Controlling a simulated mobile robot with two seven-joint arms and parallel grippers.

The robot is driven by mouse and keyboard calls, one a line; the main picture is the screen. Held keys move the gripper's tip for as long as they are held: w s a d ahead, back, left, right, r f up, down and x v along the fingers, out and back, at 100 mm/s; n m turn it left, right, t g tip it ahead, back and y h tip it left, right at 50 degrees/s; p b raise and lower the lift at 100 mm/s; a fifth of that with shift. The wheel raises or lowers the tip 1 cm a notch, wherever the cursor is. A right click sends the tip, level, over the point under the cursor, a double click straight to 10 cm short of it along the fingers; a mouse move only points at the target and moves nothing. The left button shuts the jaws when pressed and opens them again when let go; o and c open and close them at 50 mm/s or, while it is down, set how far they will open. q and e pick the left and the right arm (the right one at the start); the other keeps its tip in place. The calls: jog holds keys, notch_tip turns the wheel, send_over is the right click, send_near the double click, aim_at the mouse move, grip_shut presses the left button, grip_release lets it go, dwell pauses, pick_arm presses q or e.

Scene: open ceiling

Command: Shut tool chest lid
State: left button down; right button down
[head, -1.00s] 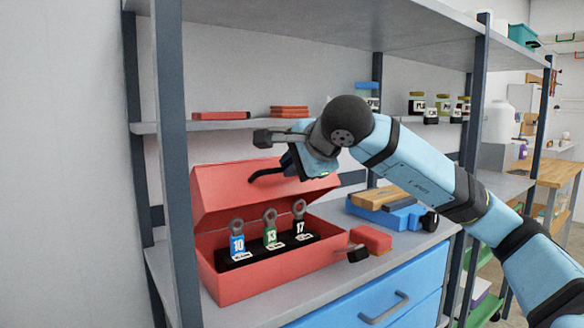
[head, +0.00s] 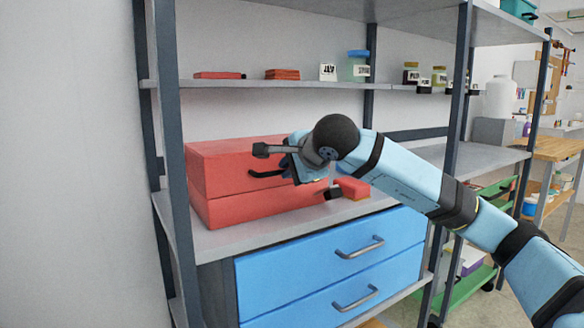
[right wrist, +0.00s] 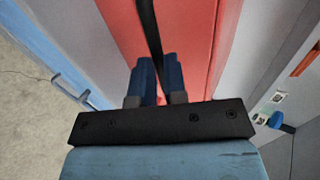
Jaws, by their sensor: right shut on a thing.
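The red tool chest (head: 250,210) stands on the grey shelf at left centre in the head view. Its red lid (head: 230,165) is down on the base, with only a thin seam visible between them. The wrenches inside are hidden. My right gripper (head: 290,170) is at the lid's front, shut on the black handle (head: 262,174). In the right wrist view, the two blue fingers (right wrist: 158,72) lie on either side of the dark handle bar (right wrist: 149,30), against the red chest. My left gripper is out of view.
A small red block (head: 353,188) lies right of the chest. Blue drawers (head: 330,265) are below. The upper shelf (head: 220,84) holds small red boxes and jars. A dark post (head: 172,130) stands at the chest's left. The grey shelf's right part is clear.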

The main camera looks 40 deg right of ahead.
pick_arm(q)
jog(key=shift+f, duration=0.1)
pick_arm(e)
jog(key=f, duration=0.2)
jog(key=shift+s+a+f+g, duration=0.25)
jog(key=shift+a+f+g, duration=0.05)
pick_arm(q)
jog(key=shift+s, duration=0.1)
pick_arm(e)
jog(key=c, duration=1.2)
grip_release()
jog(key=shift+s, duration=0.1)
jog(key=shift+o, duration=0.2)
jog(key=shift+d, duration=0.15)
jog(key=shift+r, duration=0.15)
